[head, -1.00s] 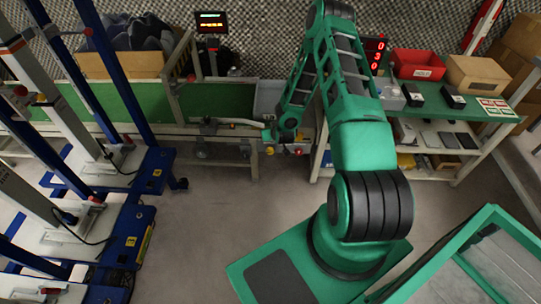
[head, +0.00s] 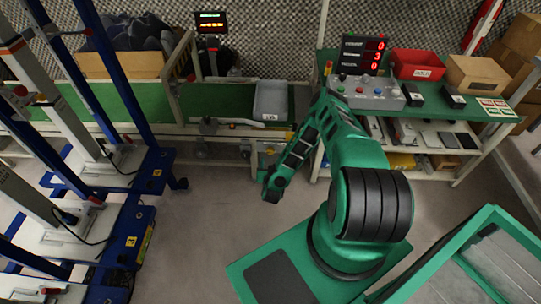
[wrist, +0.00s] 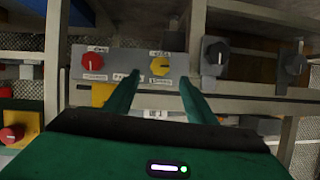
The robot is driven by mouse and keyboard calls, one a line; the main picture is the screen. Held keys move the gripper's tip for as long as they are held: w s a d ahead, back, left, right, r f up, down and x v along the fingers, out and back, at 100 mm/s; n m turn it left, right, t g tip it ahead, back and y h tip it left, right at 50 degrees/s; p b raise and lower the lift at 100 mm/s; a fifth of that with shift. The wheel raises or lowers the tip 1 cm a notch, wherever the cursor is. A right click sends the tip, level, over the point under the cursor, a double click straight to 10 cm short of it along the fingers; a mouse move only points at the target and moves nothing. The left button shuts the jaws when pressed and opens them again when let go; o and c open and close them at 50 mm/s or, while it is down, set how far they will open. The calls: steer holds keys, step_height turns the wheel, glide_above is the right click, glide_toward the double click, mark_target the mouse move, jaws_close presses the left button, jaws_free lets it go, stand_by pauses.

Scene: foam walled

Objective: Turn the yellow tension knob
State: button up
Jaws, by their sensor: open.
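The yellow tension knob (wrist: 160,64) shows in the wrist view on a grey labelled panel (wrist: 122,66), with a dark bar across its face. My gripper (wrist: 158,82) is open and empty. Its two green fingers reach up toward the panel, one on each side below the yellow knob in the picture. I cannot tell how far the tips are from the panel. A red knob (wrist: 91,60) is on the same panel to the left. In the head view my arm's end is low in front of the conveyor, and the fingers cannot be made out.
A black knob (wrist: 216,53) on a grey plate is right of the panel, and another black knob (wrist: 293,63) is farther right. A red knob on a yellow block (wrist: 12,134) is lower left. A grey bin (head: 270,101) sits at the conveyor's end. Floor before it is clear.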

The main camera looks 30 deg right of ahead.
mark_target(271, 153)
steer(key=x, duration=0.9)
steer(key=shift+w+d, duration=0.1)
steer(key=shift+w, duration=0.05)
steer(key=c, duration=1)
steer(key=shift+d, duration=0.1)
steer(key=shift+c, duration=0.2)
